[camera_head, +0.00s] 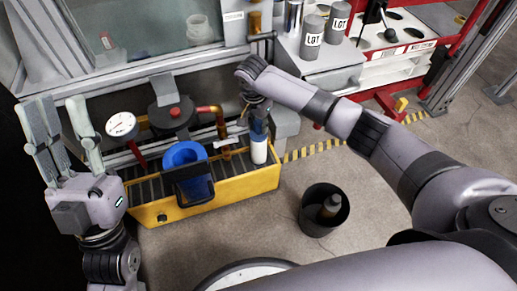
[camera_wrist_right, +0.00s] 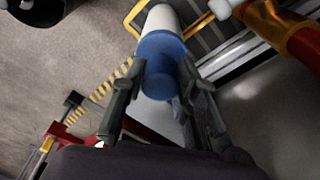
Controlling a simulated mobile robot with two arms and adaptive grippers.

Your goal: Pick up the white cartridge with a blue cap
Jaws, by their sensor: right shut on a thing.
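The white cartridge with a blue cap (camera_head: 259,152) stands roughly upright at the right end of the yellow-sided tray (camera_head: 215,198). In the right wrist view, its white body (camera_wrist_right: 163,18) points away from me and its blue cap (camera_wrist_right: 161,68) is between my fingers. My right gripper (camera_head: 257,112) comes down from above and is shut on the blue cap; it also shows in the right wrist view (camera_wrist_right: 160,85). I cannot tell whether the cartridge's bottom touches the tray. My left gripper (camera_head: 62,108) is open and empty at the far left, fingers pointing up.
A pressure gauge (camera_head: 121,125) and red-handled valve piping (camera_head: 175,112) stand behind. Grey LOT canisters (camera_head: 312,36) stand at the back right.

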